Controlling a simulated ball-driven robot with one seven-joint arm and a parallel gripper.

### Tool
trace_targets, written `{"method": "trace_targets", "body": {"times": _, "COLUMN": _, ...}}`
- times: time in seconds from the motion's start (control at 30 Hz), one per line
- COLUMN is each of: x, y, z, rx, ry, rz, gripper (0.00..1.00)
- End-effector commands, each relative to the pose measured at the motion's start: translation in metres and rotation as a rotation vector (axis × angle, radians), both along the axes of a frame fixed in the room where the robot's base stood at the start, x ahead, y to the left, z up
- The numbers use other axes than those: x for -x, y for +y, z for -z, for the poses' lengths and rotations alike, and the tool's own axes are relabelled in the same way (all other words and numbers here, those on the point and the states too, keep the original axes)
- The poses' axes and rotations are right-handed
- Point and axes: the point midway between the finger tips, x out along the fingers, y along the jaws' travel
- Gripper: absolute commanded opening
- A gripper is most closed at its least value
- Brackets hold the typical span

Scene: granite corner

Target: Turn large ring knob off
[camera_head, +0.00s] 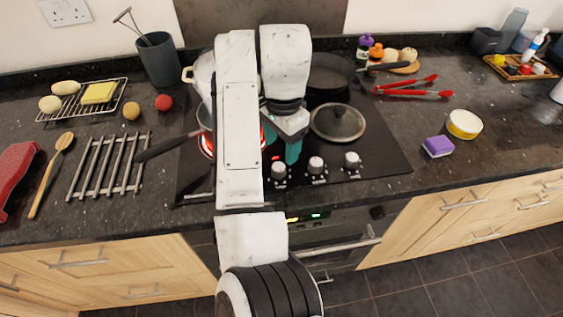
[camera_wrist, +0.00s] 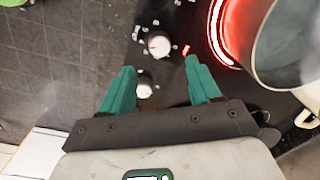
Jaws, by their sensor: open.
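A row of white-topped knobs runs along the cooktop's front edge in the head view: a left knob (camera_head: 279,170), a middle knob (camera_head: 316,165) and a right knob (camera_head: 352,160). A red light shows beside the left one. My gripper (camera_head: 282,150) points down just behind it, open and empty. In the wrist view my gripper's teal fingers (camera_wrist: 160,66) are apart. One knob (camera_wrist: 158,44) with a red light beside it appears just past the fingertips, and another knob (camera_wrist: 145,91) between the fingers. The labels are too small to read. A burner (camera_wrist: 222,35) glows red beneath a pan.
The pan (camera_wrist: 290,45) stands close to the fingers; its dark handle (camera_head: 172,145) sticks out left. A lid (camera_head: 338,122) lies behind the knobs. My arm hides part of the cooktop. The counter right of the cooktop holds a purple sponge (camera_head: 438,146) and red tongs (camera_head: 412,90).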

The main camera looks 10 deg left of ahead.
Motion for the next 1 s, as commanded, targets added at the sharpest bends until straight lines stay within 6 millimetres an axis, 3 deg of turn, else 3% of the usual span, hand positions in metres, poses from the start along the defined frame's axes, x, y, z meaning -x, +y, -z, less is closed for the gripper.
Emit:
{"method": "trace_targets", "body": {"times": 0.2, "x": 0.000, "y": 0.002, "z": 0.039, "rx": 0.000, "ry": 0.004, "rz": -0.002, "gripper": 0.62}}
{"method": "trace_targets", "body": {"times": 0.4, "x": -0.001, "y": 0.003, "z": 0.063, "rx": 0.000, "ry": 0.003, "rz": -0.001, "gripper": 0.62}}
{"method": "trace_targets", "body": {"times": 0.83, "x": -0.002, "y": 0.003, "z": 0.071, "rx": -0.001, "ry": 0.001, "rz": -0.001, "gripper": 0.61}}
{"method": "trace_targets", "body": {"times": 1.0, "x": -0.002, "y": 0.003, "z": 0.071, "rx": -0.001, "ry": 0.001, "rz": -0.001, "gripper": 0.45}}
